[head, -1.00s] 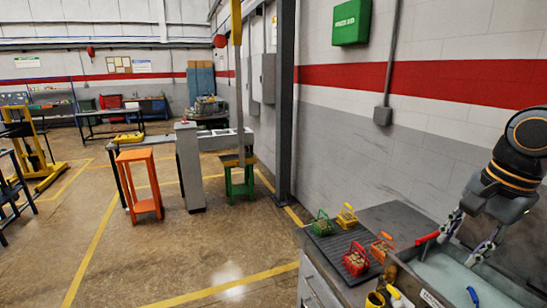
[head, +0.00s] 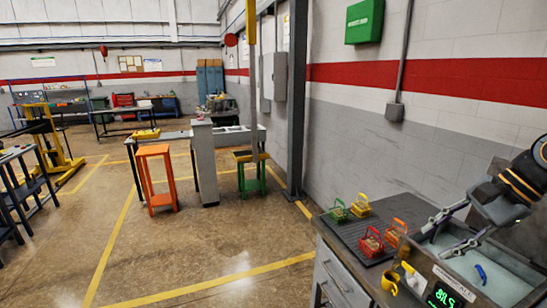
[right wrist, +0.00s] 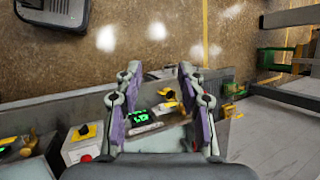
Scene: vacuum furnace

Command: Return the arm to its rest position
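My right gripper (head: 438,236) is at the right of the head view, above a grey open tank (head: 430,262) on the workbench. Its two fingers are spread apart and point left, with nothing between them. The right wrist view also shows the open, empty gripper (right wrist: 159,72), with bench parts and floor below and beyond it. My left gripper is in neither view.
Green (head: 339,211), yellow (head: 361,205), red (head: 370,243) and orange (head: 396,233) baskets stand on a dark ribbed mat left of the tank. A wall rises behind. Open floor lies left.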

